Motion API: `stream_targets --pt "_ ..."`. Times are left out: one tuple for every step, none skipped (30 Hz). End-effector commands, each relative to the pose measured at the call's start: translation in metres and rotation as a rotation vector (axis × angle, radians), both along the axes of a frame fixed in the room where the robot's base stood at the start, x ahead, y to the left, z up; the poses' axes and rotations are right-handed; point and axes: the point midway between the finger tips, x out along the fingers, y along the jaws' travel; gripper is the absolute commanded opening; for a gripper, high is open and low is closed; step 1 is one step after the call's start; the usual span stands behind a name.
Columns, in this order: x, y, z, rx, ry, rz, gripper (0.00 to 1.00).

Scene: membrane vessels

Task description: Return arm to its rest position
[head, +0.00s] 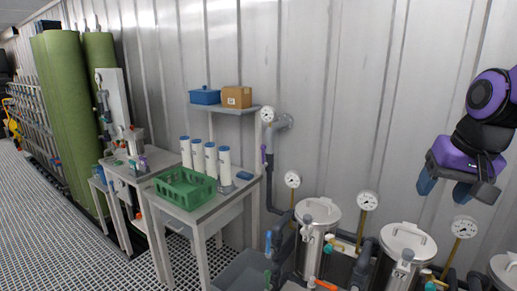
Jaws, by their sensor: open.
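My gripper (448,190) is at the right of the head view, on the end of my purple and black arm. Its two blue fingers point down and stand apart, with nothing visible between them. It hangs in the air, in the picture above the metal vessels and close to a gauge at the right. The upper part of my arm runs out of the right edge of the picture.
Lidded steel vessels (318,218) with gauges and pipes line the wall at lower right. A table with a green crate (185,188) and several white cylinders stands left of them. A shelf holds a blue bin (205,97) and a cardboard box (237,97). Grating floor (60,225) is clear at left.

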Motion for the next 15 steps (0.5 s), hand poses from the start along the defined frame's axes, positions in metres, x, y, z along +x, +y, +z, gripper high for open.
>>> stream_targets --pt "-0.014 0.005 0.008 -0.011 -0.025 0.029 0.61" --pt "-0.021 0.007 0.011 -0.018 -0.037 0.047 0.61" --pt "-0.031 0.011 0.016 -0.03 -0.053 0.07 0.61" --pt "-0.038 0.013 0.018 -0.038 -0.064 0.087 0.61" --pt "-0.046 0.015 0.021 -0.048 -0.075 0.104 0.61" --pt "-0.055 0.018 0.024 -0.061 -0.089 0.126 0.61" --pt "-0.062 0.02 0.025 -0.07 -0.1 0.141 0.61" --pt "-0.069 0.022 0.027 -0.079 -0.111 0.156 0.61" --pt "-0.077 0.024 0.029 -0.091 -0.124 0.175 0.61" --pt "-0.083 0.025 0.03 -0.099 -0.132 0.187 0.61" --pt "-0.088 0.026 0.03 -0.107 -0.138 0.197 0.61" --pt "-0.094 0.028 0.031 -0.117 -0.147 0.211 0.61" --pt "-0.098 0.029 0.032 -0.124 -0.153 0.22 0.61" --pt "-0.101 0.029 0.032 -0.13 -0.159 0.228 0.61" --pt "-0.105 0.03 0.032 -0.137 -0.164 0.236 0.61"
